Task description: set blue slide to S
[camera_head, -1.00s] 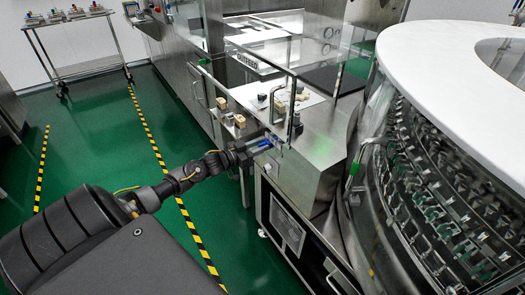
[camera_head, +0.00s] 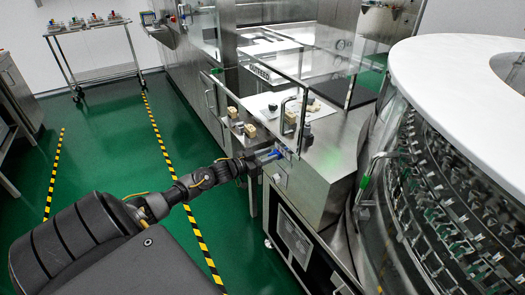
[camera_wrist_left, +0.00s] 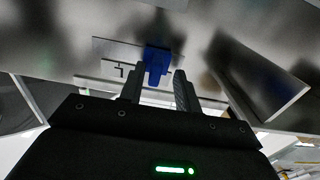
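The blue slide (camera_wrist_left: 157,64) shows in the left wrist view, on a pale plate (camera_wrist_left: 112,48) set in a metal face. The plate carries dark line marks; I cannot read an S. My left gripper (camera_wrist_left: 158,88) has its two dark fingers apart, with the blue slide just beyond and between the tips. I cannot tell whether they touch it. In the head view the left gripper (camera_head: 262,158) reaches the front corner of the machine, where a bit of blue (camera_head: 270,155) shows at its tip. My right gripper is not in view.
A clear guard panel (camera_head: 262,88) stands above the gripper. Metal machine housing (camera_head: 325,180) lies to its right, then a round washer with a white top (camera_head: 440,60). A cart (camera_head: 95,50) stands far back left. Green floor (camera_head: 110,150) is open at left.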

